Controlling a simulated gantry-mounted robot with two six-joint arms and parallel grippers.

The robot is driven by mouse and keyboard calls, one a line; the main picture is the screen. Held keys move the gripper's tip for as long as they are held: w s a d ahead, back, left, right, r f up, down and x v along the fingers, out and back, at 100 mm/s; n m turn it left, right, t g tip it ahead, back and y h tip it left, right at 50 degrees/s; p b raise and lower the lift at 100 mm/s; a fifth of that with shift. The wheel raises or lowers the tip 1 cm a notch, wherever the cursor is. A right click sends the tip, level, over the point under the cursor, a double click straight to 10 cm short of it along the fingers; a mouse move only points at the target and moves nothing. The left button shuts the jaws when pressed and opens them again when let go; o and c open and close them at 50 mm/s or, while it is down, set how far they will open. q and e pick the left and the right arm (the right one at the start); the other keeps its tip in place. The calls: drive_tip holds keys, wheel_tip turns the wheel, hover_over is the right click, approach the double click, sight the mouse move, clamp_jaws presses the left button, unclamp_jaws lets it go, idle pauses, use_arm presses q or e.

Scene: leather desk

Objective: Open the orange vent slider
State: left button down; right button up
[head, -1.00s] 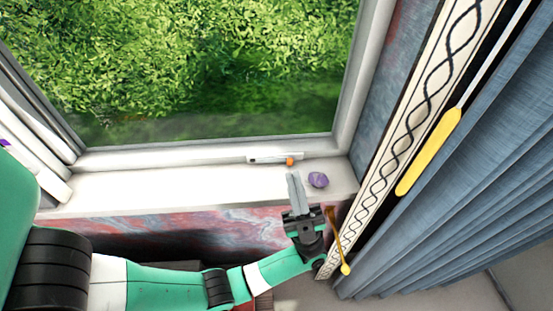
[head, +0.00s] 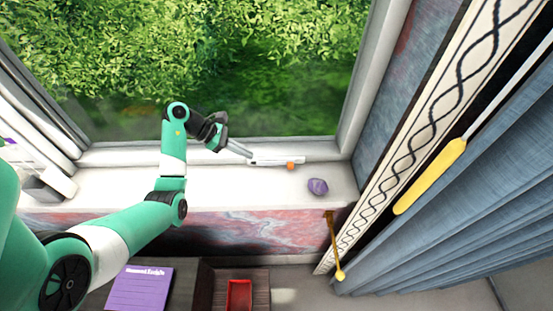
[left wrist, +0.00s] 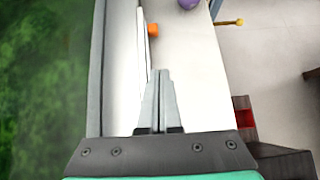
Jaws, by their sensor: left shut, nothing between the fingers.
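The orange vent slider (head: 291,166) sits at the right end of a white vent strip (head: 272,161) on the lower window frame. My left gripper (head: 249,155) is shut and empty, just left of the vent strip, pointing right along the frame. In the left wrist view the closed fingers (left wrist: 160,74) point towards the orange slider (left wrist: 153,30), with a visible gap between them and it. The white strip (left wrist: 147,45) runs along the left of the slider there. My right gripper is not in view.
A purple stone (head: 318,187) lies on the white sill (head: 240,188), right of the slider. A yellow-handled rod (head: 430,176) hangs by the blue curtain (head: 480,190). A gold hook (head: 336,250) hangs below the sill. A purple book (head: 140,291) and red tray (head: 239,294) are lower down.

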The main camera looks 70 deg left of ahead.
sight(289, 170)
use_arm(q)
drive_tip(key=b+x, duration=0.1)
drive_tip(key=x, duration=0.2)
drive_tip(key=b+x, duration=0.1)
drive_tip(key=x, duration=0.5)
drive_tip(key=shift+s+a+f+b, duration=0.1)
drive_tip(key=shift+a+f+b, duration=0.1)
drive_tip(key=shift+f+b, duration=0.2)
drive_tip(key=w, duration=0.1)
drive_tip(key=w+d, duration=0.1)
drive_tip(key=w, duration=0.1)
drive_tip(key=shift+w+d, duration=0.1)
drive_tip(key=shift+w, duration=0.1)
drive_tip(key=shift+w+d+b, duration=0.1)
drive_tip(key=shift+w+b, duration=0.2)
drive_tip(key=shift+r, duration=0.1)
